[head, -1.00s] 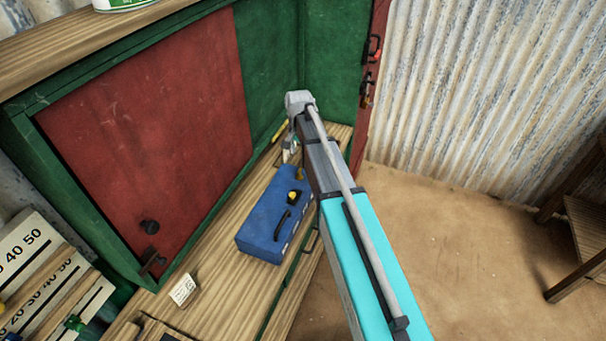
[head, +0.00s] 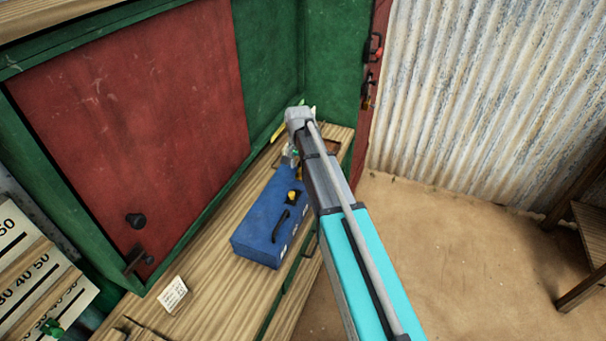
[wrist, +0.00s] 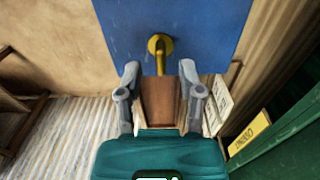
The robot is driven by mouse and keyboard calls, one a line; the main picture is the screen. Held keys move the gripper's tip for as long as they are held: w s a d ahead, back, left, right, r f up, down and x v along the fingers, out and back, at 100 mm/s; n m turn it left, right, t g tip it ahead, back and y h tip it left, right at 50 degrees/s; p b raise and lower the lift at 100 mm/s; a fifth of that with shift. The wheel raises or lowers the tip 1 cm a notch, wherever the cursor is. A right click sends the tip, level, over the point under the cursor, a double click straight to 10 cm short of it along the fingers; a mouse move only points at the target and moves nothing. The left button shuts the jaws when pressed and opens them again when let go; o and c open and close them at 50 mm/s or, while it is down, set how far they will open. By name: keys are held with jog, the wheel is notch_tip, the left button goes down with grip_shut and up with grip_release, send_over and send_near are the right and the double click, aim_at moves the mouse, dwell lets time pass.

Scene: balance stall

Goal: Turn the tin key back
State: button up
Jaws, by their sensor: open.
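The blue tin (head: 258,228) lies on the wooden counter, with a black handle and yellow fittings on it. In the wrist view the tin (wrist: 205,30) fills the top middle. The yellow key (wrist: 158,48) stands out from the tin, with a round base and a bent stem pointing down the picture. My gripper (wrist: 159,72) is open, its grey fingers on either side of the key's stem with gaps showing. I cannot tell whether the stem's end lies fully between the fingertips. In the head view my arm hides much of the gripper and part of the tin's far end.
A red panel (head: 130,130) in a green frame rises at the left. A brown tray (wrist: 160,110) shows beyond the fingers. Sandy floor (head: 450,240) is open at the right.

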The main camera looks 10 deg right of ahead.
jog(key=shift+f+b, duration=0.8)
jog(key=shift+f, duration=0.25)
